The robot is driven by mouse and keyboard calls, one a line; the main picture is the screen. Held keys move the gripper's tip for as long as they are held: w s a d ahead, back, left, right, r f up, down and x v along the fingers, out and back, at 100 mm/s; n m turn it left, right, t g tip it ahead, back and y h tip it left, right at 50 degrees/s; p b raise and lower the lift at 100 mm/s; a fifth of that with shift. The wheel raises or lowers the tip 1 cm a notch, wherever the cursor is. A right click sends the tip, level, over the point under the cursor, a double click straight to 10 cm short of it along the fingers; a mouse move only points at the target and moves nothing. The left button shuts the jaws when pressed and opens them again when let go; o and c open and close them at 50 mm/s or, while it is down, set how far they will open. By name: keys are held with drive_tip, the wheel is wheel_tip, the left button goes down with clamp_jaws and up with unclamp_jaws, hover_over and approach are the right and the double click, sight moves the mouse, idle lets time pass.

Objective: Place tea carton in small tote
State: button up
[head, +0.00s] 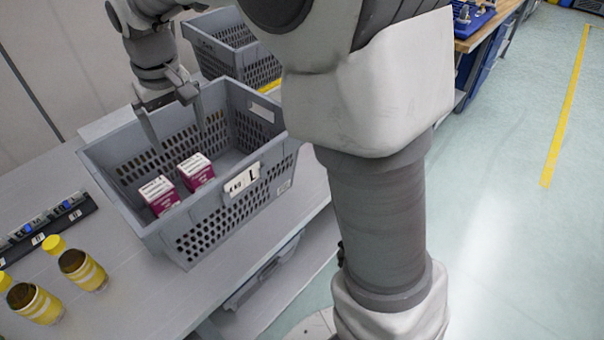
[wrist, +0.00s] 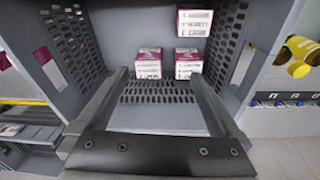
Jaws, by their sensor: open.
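White and magenta cartons stand inside a grey perforated tote (head: 272,163) marked "L". In the head view one carton (head: 159,195) is nearer the left corner and another (head: 195,172) is to its right. The wrist view shows three: a left carton (wrist: 148,63), one beside it (wrist: 188,63) and one above (wrist: 194,23). My gripper (head: 180,138) is open and empty, its fingers reaching down into this tote. In the wrist view the fingertips (wrist: 158,75) are apart, with the lower cartons beyond them. A second grey tote (head: 232,38) stands behind, partly hidden by my arm.
Yellow-capped jars (head: 84,270) stand on the grey table (head: 130,302) left of the tote. A black strip with small labels (head: 48,226) lies behind them. The tote's walls surround my gripper closely. A wooden-topped bench (head: 485,25) is far right, with open floor before it.

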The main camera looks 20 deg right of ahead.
drive_tip(key=s+d+r+m+t, duration=0.2)
drive_tip(key=s+d+r, duration=0.4)
drive_tip(key=s+d, duration=0.5)
drive_tip(key=s+d+f+m+t, duration=0.1)
drive_tip(key=s+d, duration=0.1)
drive_tip(key=s, duration=0.3)
drive_tip(key=s+d+f+t, duration=0.1)
drive_tip(key=s+d, duration=0.1)
drive_tip(key=s, duration=0.4)
drive_tip(key=shift+s+d+f+m, duration=0.2)
drive_tip(key=shift+d+f+m, duration=0.05)
drive_tip(key=shift+f+m, duration=0.15)
drive_tip(key=shift+r+p, duration=0.3)
drive_tip(key=shift+d, duration=0.15)
